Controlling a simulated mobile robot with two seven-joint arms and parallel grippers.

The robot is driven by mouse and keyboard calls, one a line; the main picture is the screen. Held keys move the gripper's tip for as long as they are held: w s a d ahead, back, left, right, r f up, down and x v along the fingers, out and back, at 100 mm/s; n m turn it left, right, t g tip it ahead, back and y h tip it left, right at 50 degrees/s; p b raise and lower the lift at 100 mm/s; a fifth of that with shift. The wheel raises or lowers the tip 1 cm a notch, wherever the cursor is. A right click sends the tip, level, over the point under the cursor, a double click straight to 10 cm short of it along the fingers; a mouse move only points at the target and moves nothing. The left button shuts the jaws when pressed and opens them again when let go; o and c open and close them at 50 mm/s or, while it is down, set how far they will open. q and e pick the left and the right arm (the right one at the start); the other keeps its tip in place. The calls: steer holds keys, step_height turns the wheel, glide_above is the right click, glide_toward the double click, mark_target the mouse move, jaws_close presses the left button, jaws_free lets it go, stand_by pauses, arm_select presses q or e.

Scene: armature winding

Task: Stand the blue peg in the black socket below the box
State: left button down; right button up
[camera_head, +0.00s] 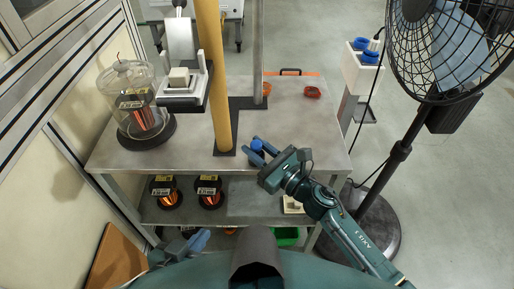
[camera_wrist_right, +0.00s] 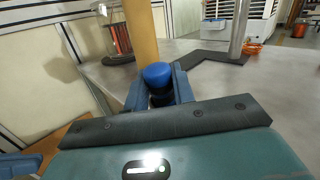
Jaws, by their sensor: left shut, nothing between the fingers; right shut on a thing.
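The blue peg (camera_head: 257,145) is between the fingers of my right gripper (camera_head: 262,152), which is shut on it above the front right of the grey table. In the right wrist view the peg (camera_wrist_right: 157,74) shows a round blue top and a dark lower part, upright between the blue fingers (camera_wrist_right: 159,92). A white box (camera_head: 364,68) with blue round caps stands right of the table. A dark flat piece (camera_head: 367,113) lies below it; I cannot tell whether this is the black socket. My left gripper (camera_head: 196,242) is shut and empty, low in front of the table.
A yellow post (camera_head: 215,80) rises from the table (camera_head: 180,152) left of the peg. A glass jar (camera_head: 132,90) with a copper coil stands at the left. A metal post (camera_head: 258,50) has a black base. A large fan (camera_head: 440,50) stands at the right. Coils sit on the lower shelf.

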arm_select(q)
steer(key=shift+f, duration=0.1)
arm_select(e)
steer(key=shift+f, duration=0.1)
steer(key=o, duration=0.9)
steer(key=shift+o, duration=0.2)
steer(key=shift+s+d+f, duration=0.25)
steer(key=shift+s+d, duration=0.15)
arm_select(q)
steer(key=shift+s+a+r+t+b, duration=0.15)
steer(key=shift+a+r+t+b, duration=0.2)
steer(key=shift+r, duration=0.35)
steer(key=shift+s+a+r+t+b, duration=0.15)
steer(key=shift+a+r+t+b, duration=0.15)
steer(key=shift+r, duration=0.35)
steer(key=shift+s+a+r+t+b, duration=0.15)
steer(key=shift+a+r+t+b, duration=0.15)
steer(key=shift+r, duration=0.4)
arm_select(e)
steer(key=r+v, duration=0.1)
steer(key=v, duration=1.1)
steer(key=shift+f, duration=0.25)
